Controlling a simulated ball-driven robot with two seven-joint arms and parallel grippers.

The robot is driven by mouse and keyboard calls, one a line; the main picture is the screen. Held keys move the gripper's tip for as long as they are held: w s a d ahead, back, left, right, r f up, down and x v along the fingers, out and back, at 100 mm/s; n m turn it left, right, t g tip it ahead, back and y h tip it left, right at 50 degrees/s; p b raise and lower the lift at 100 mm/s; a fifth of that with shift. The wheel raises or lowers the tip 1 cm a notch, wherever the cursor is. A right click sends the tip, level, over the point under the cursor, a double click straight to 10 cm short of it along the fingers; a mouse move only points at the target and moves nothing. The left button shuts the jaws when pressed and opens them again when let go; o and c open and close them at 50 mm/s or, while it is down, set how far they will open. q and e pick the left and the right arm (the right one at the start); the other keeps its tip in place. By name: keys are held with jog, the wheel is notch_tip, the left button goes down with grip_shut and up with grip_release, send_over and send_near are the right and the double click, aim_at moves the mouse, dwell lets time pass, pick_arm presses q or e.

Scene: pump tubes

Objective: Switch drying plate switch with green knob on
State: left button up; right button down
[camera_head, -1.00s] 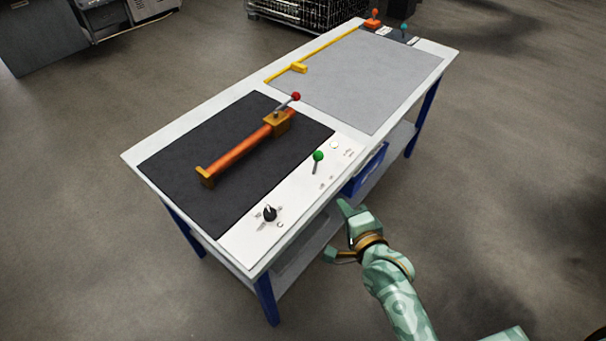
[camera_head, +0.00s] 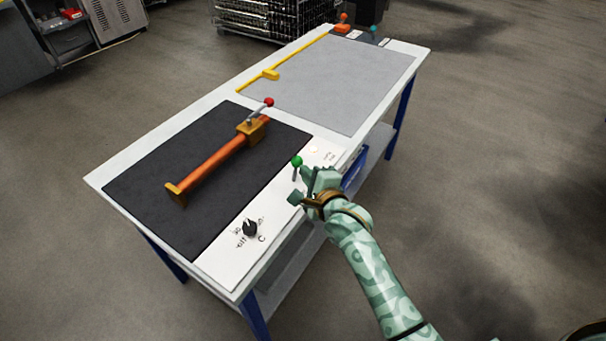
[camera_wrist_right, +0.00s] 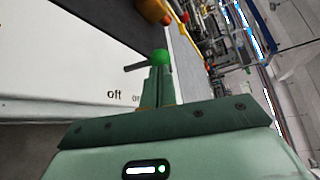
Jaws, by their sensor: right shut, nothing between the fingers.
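The drying plate switch is a short lever with a green knob (camera_head: 297,161) on the white panel at the table's front edge. In the right wrist view the green knob (camera_wrist_right: 160,57) shows just beyond my fingertips, with "off" and part of "on" lettering on the panel to its left. My right gripper (camera_head: 307,184) is shut and empty, close beside the lever on its right. I cannot tell whether it touches the lever. The dark drying plate (camera_head: 140,188) lies left of the panel. My left gripper is not in view.
An orange tube (camera_head: 212,163) with a red-knobbed lever (camera_head: 268,102) lies on the dark plate. A black dial (camera_head: 250,228) sits at the panel's near end. A grey mat (camera_head: 350,85) with a yellow bar (camera_head: 300,60) covers the far half of the table (camera_head: 108,176).

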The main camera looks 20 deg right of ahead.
aim_at(296, 161)
jog(key=shift+x, duration=0.75)
jog(key=p, duration=0.2)
jog(key=w+r+p, duration=0.1)
jog(key=p, duration=0.1)
jog(key=shift+d+r+m+g, duration=0.15)
jog(key=shift+d+m+g, duration=0.15)
jog(key=shift+m, duration=0.1)
jog(key=shift+p, duration=0.4)
jog(key=shift+d, duration=0.1)
jog(key=shift+f+m, duration=0.3)
jog(key=shift+f, duration=0.1)
